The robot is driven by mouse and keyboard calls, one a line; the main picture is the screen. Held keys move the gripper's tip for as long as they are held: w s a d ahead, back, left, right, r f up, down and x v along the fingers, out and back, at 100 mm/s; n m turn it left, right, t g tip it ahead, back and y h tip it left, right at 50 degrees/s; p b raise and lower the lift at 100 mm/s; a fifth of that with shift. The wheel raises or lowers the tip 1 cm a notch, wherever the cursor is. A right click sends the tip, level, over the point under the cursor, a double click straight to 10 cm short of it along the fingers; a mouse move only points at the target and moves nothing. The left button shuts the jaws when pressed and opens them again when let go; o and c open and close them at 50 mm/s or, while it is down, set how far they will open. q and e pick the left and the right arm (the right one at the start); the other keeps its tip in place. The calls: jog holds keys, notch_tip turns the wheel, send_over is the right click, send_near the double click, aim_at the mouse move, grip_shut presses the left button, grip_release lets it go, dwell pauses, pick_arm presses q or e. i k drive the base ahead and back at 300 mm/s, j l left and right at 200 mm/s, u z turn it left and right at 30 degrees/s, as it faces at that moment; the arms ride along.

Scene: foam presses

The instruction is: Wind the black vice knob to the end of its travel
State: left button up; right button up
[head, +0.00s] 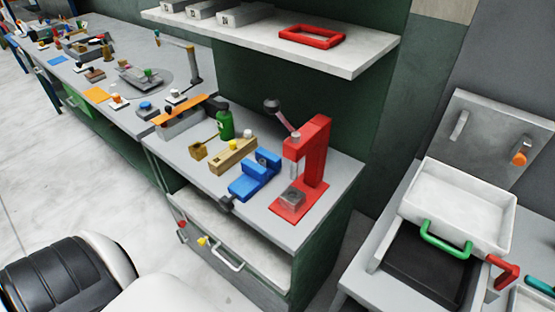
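A blue vice (245,188) sits on the grey bench top (328,190), between a tan block and a red press. Its black knob (227,203) is at the vice's front end, at the bench's front edge. The knob is small in this view, and I cannot tell how far it is wound. Neither of my grippers is in view, and nothing is seen touching the knob.
The red press (318,150) stands right of the vice, with a tan block (233,157) and green bottle (225,126) on the left. A white shelf (350,55) overhangs behind. An open drawer (240,243) lies below. Floor in front is clear.

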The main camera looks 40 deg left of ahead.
aim_at(227, 203)
jog(key=j+z, duration=0.2)
jog(key=j, duration=0.25)
jog(key=j+z, duration=0.25)
jog(key=j, duration=0.15)
jog(key=k+j+z, duration=0.2)
jog(key=j, duration=0.2)
jog(key=j+z, duration=0.2)
jog(key=j, duration=0.25)
jog(key=k+j+z, duration=0.45)
jog(key=j, duration=0.3)
jog(key=k+j+z, duration=0.2)
jog(key=j, duration=0.15)
jog(key=i, duration=0.1)
